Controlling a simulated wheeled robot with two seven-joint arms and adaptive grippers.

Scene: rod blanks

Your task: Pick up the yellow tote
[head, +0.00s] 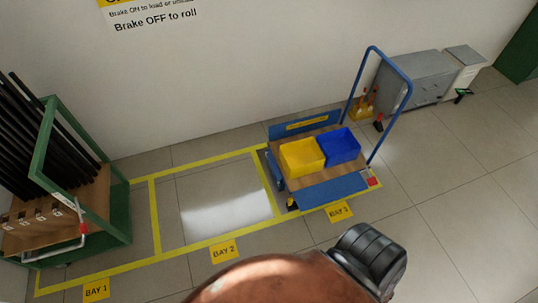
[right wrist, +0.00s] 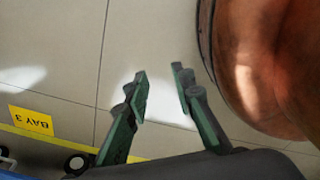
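The yellow tote (head: 302,157) sits on the wooden deck of a cart in the head view, right of the middle. It looks open-topped and upright. A blue tote (head: 339,146) stands right beside it. My right gripper (right wrist: 160,78) shows in the right wrist view with its two fingers apart and nothing between them, above the tiled floor. No tote shows in that view. My left gripper is in neither view.
The cart (head: 330,189) has a tall blue handle on its right and stands in the bay marked BAY 3 (head: 341,211). A green rack (head: 122,225) of black rods stands at left. Grey cabinets (head: 415,78) stand behind. The floor of BAY 2 (head: 205,190) is clear.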

